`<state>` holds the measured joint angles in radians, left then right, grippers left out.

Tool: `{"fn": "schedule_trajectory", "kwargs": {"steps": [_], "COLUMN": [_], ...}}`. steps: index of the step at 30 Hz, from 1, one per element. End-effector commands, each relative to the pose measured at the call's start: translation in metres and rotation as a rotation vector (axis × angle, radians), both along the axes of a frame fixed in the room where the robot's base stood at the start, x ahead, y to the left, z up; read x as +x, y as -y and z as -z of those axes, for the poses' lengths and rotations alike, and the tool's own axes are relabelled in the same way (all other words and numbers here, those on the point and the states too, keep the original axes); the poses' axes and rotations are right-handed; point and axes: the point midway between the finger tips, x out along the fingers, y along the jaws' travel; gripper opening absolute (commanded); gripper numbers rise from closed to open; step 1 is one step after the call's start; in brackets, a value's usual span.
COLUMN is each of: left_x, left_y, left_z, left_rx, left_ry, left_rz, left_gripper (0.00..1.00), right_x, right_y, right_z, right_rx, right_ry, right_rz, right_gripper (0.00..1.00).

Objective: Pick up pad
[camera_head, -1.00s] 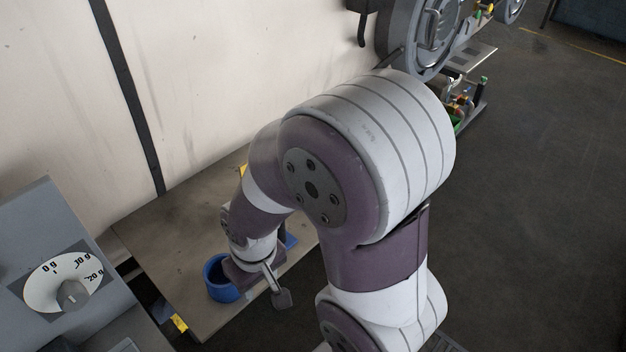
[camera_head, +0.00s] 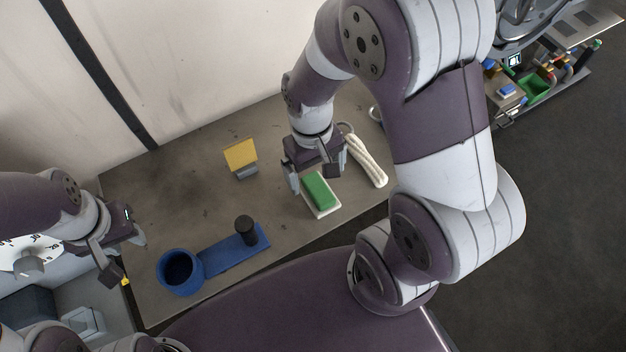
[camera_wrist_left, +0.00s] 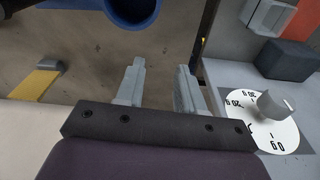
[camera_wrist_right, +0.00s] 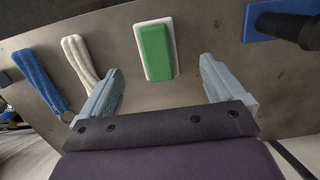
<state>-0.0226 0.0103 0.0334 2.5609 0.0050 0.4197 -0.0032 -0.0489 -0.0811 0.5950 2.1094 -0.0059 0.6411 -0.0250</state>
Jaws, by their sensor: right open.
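The pad (camera_head: 320,192) is a green block on a white base, lying on the table near its right front edge. In the right wrist view the pad (camera_wrist_right: 155,50) lies ahead of the fingers, between their lines and apart from them. My right gripper (camera_head: 312,179) is open and empty just above and behind the pad; its fingers also show in the right wrist view (camera_wrist_right: 158,88). My left gripper (camera_head: 123,262) is over the table's left edge; its fingers are apart and empty in the left wrist view (camera_wrist_left: 160,80).
A blue cup (camera_head: 180,272) is joined to a blue base with a black knob (camera_head: 246,230). A white rope bundle (camera_head: 367,160) lies right of the pad, with a blue bundle (camera_wrist_right: 40,80) beyond. The table middle is clear.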

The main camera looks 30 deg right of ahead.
Motion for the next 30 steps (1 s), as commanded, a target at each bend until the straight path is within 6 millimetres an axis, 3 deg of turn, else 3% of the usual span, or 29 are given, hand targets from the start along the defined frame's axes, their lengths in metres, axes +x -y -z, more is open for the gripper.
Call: {"fn": "schedule_trajectory", "kwargs": {"steps": [13, 21, 23, 27, 29, 30], "left_x": [0.000, 0.000, 0.000, 0.000, 0.000, 0.000], "left_y": [0.000, 0.000, 0.000, 0.000, 0.000, 0.000], "left_z": [-0.002, -0.002, -0.002, -0.002, -0.002, -0.002], "left_rx": [0.000, 0.000, 0.000, 0.000, 0.000, 0.000], "left_ry": [0.001, 0.001, 0.001, 0.001, 0.001, 0.001], "left_rz": [0.000, 0.000, 0.000, 0.000, 0.000, 0.000], "left_gripper": [0.38, 0.38, 0.38, 0.38, 0.38, 0.38], "right_x": [-0.002, -0.002, -0.002, -0.002, -0.002, -0.002], "right_y": [0.001, 0.001, 0.001, 0.001, 0.001, 0.001], "right_z": [0.071, 0.077, 0.077, 0.077, 0.077, 0.077], "right_rx": [0.000, 0.000, 0.000, 0.000, 0.000, 0.000], "right_ry": [-0.002, 0.002, 0.002, 0.002, 0.002, 0.002], "right_rz": [0.001, 0.001, 0.001, 0.001, 0.001, 0.001], "right_gripper": [0.96, 0.96, 0.80, 0.34, 0.34, 0.29]}}
